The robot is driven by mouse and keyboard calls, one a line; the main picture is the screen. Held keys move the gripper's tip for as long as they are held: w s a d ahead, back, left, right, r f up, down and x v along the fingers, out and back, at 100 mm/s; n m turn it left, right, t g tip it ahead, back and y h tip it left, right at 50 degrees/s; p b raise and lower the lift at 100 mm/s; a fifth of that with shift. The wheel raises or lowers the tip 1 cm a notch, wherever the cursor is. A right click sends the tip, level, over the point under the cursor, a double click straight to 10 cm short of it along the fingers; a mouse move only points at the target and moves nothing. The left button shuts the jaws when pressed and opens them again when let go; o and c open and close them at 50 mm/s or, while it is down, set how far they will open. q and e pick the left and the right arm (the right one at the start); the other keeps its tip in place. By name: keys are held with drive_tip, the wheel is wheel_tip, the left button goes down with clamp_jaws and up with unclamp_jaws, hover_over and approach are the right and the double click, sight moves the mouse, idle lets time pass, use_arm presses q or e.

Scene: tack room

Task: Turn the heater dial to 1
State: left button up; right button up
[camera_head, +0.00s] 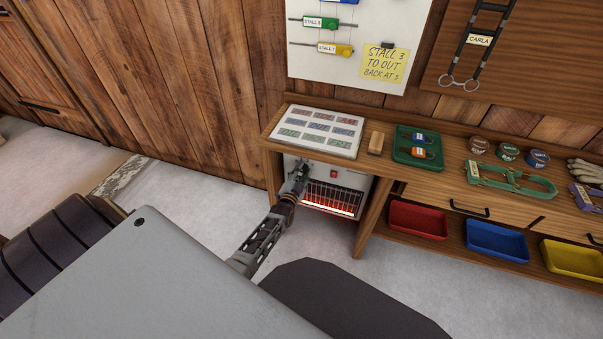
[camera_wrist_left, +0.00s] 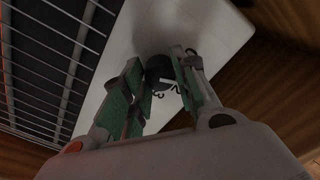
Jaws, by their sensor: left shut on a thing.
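The heater (camera_head: 335,189) is a white box under the left part of the wooden bench. Its wire grille (camera_head: 333,198) glows orange-red low down, and a small red switch (camera_head: 333,174) shows on its front panel. My left gripper (camera_head: 301,170) is at the left part of that panel. In the left wrist view my left gripper (camera_wrist_left: 163,90) is shut on the dark heater dial (camera_wrist_left: 158,68), with a green-padded finger on each side. Small dark marks show on the white panel beside the dial; I cannot read them or the dial's setting. My right gripper is not in view.
The bench (camera_head: 375,170) has a leg close to the heater's right side. Red, blue and yellow bins (camera_head: 418,220) stand on the shelf below. Bare floor lies in front.

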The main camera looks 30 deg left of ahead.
use_arm(q)
drive_tip(key=o, duration=1)
drive_tip(key=shift+o, duration=0.2)
drive_tip(key=shift+s, duration=0.15)
drive_tip(key=v, duration=1.1)
drive_tip(key=shift+s, duration=0.35)
drive_tip(key=shift+f, duration=0.1)
